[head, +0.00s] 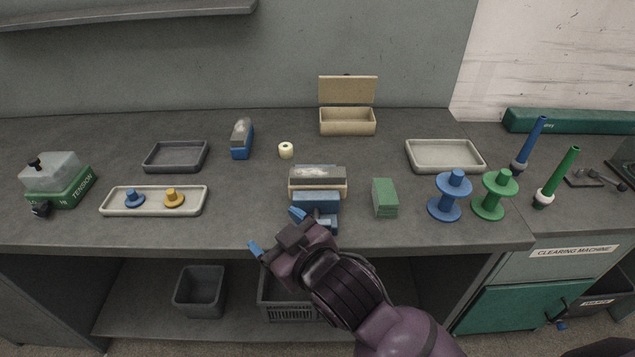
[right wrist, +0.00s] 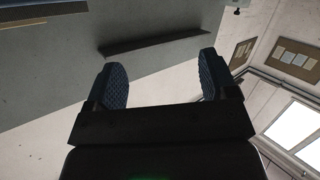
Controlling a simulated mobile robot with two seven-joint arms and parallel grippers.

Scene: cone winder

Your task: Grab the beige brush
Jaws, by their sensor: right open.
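The beige brush (head: 334,190) lies near the middle of the grey table in the head view, with a beige body and a grey bristle top. A stack of blue blocks (head: 316,203) sits directly in front of it and hides part of its front side. My right gripper (head: 276,232) is open and empty at the table's front edge, to the left of and nearer than the brush, and not touching it. In the right wrist view the two blue fingertips (right wrist: 163,84) stand wide apart with nothing between them. The brush is not in that view. My left gripper is not in view.
A blue brush (head: 242,140) and a cream roll (head: 286,150) lie farther back. A green block stack (head: 385,197) and blue and green spools (head: 450,196) stand to the right. A tray with two pegs (head: 155,207) lies left. The table between tray and blue blocks is clear.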

